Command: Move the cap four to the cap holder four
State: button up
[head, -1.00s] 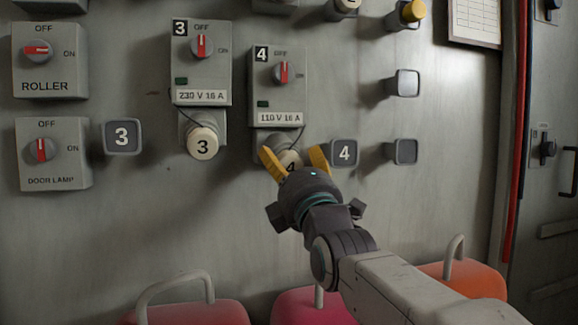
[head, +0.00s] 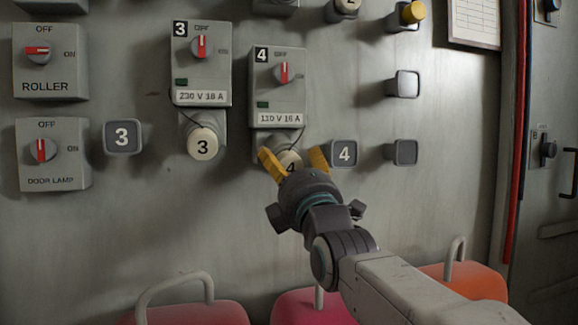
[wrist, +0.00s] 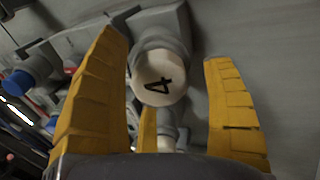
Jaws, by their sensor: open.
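The cap four (head: 288,158) is a cream round cap marked 4, on the socket below the grey switch box 4 (head: 278,90). My gripper (head: 293,160) is open in front of it, with yellow fingers on either side. In the wrist view the cap four (wrist: 160,80) shows between the spread fingers of my gripper (wrist: 172,95), with gaps to both sides; I see no contact. The cap holder four (head: 344,153) is a grey square block marked 4, just right of my gripper on the wall. The lower part of the cap is hidden by my gripper in the head view.
Cap three (head: 203,146) sits on its socket to the left, and holder three (head: 122,136) is farther left. Red and orange handled objects (head: 190,312) stand below.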

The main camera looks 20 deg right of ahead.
aim_at(291, 168)
jog(key=c, duration=1.3)
jog(key=shift+s, duration=0.1)
jog(key=shift+b+v, duration=1.1)
jog(key=shift+v, duration=1.75)
